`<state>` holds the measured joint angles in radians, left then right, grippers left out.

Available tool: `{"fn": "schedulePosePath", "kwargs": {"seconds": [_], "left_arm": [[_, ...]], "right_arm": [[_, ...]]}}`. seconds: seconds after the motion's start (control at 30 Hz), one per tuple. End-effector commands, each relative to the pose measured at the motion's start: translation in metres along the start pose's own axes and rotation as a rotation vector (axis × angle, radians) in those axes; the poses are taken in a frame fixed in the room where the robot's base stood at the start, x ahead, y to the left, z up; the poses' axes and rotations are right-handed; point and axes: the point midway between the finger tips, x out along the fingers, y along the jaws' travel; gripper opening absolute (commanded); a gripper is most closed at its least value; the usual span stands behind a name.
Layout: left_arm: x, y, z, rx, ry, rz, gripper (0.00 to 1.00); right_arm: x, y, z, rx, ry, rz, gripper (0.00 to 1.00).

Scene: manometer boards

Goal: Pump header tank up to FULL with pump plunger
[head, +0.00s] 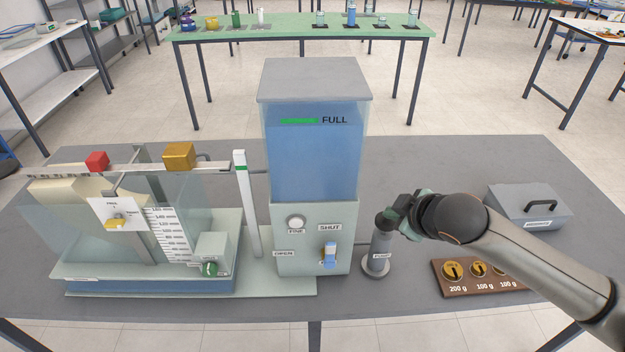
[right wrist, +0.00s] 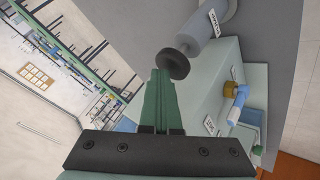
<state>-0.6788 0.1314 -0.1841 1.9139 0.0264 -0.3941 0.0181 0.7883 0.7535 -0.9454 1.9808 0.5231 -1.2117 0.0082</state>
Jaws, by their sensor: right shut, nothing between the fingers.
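The header tank (head: 312,165) stands in the middle of the bench, filled with blue water. The water looks close to the green FULL mark (head: 300,121); I cannot tell the exact level. The pump (head: 379,252) is a grey upright cylinder right of the tank, with a dark plunger knob (head: 386,221) low on top. It shows in the right wrist view, its dark knob (right wrist: 174,64) by my fingertips. My right gripper (head: 397,213) is shut and empty at the knob; I cannot tell whether they touch. My left gripper is not in view.
A blue valve lever (head: 330,254) and a white FINE knob (head: 295,222) are on the tank's front. A weight tray (head: 447,284) and a grey lidded box (head: 530,206) are on the right. The balance tank (head: 80,240) stands left.

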Motion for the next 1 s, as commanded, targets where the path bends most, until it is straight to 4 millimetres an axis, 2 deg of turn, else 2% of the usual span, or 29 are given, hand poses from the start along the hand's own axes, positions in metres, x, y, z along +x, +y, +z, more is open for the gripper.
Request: {"fn": "schedulePosePath", "kwargs": {"seconds": [1.0], "left_arm": [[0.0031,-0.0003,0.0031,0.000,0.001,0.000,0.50]], "right_arm": [[0.0100,-0.0082,0.0087,0.000,-0.006,-0.004,0.00]]}}
